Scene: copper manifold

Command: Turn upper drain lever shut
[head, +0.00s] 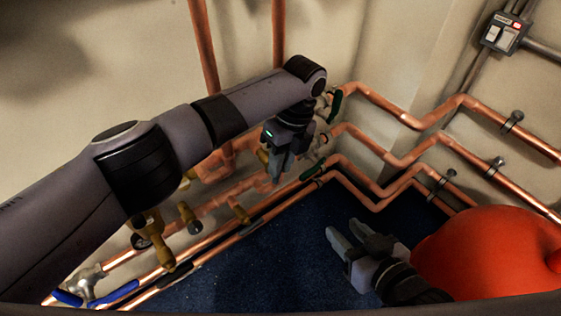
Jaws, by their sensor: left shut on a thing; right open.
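The copper manifold runs along the wall, with a green lever (336,104) at the upper pipe and another green lever (313,170) at a lower pipe. My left gripper (277,174) points down in front of the pipes, left of both green levers. It is shut on a small part of the manifold. That part is mostly hidden by the fingers, so I cannot tell which lever it is. A brass fitting (262,156) shows just left of the fingers. My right gripper (345,238) is open and empty over the dark blue floor, below and right of the left one.
A large orange rounded object (490,255) stands at the lower right, close to my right gripper. Blue levers (68,298) and brass valves (150,225) are at the lower left. A switch box (505,33) is on the right wall.

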